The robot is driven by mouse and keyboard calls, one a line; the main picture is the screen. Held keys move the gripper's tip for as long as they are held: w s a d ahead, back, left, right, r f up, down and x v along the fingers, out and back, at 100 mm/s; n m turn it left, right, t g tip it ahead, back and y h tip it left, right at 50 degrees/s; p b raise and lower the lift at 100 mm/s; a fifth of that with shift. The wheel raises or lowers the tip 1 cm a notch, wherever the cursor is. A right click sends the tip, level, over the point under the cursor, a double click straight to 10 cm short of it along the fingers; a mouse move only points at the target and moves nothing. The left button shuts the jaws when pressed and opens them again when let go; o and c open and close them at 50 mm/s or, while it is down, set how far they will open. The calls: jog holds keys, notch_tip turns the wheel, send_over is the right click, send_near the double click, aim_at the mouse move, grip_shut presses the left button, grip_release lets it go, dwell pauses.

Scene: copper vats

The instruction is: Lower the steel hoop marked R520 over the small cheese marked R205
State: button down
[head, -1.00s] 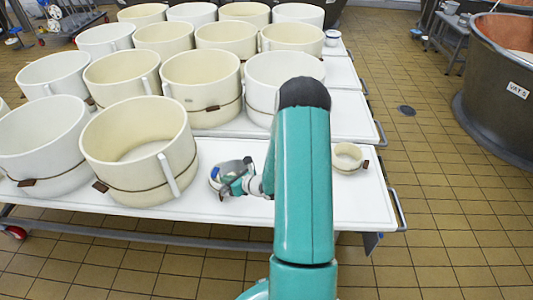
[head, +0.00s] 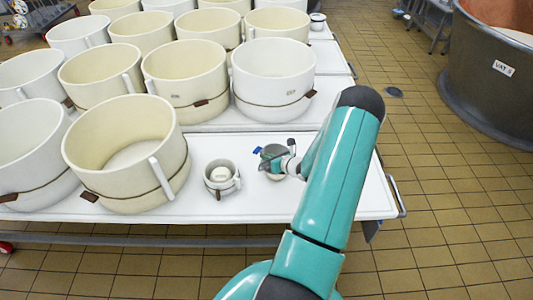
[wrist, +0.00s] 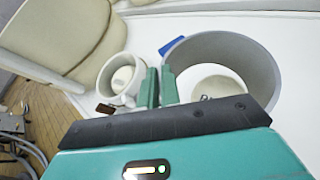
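The steel hoop (head: 276,174) is a short grey ring with a blue tag, above the front part of the white table. It also shows in the wrist view (wrist: 252,62). My gripper (head: 268,160) has one finger on each side of the hoop's near wall and is shut on it; the fingers show in the wrist view (wrist: 160,88). A small pale round cheese (wrist: 220,88) shows through the hoop's opening, toward its lower side. Dark marking on it is partly hidden and unreadable. I cannot tell whether the hoop is around the cheese or above it. The R520 mark is not readable.
A small white mould (head: 221,184) with a handle and a pale round piece inside stands left of the hoop. Large cream moulds (head: 125,150) fill the table's left and back. My arm covers table at right. A copper vat (head: 490,75) stands beyond.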

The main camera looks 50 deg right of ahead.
jog(key=shift+w+f, duration=0.1)
jog(key=shift+f, duration=3.55)
jog(key=c, duration=1.5)
grip_release()
jog(key=shift+r, duration=3.55)
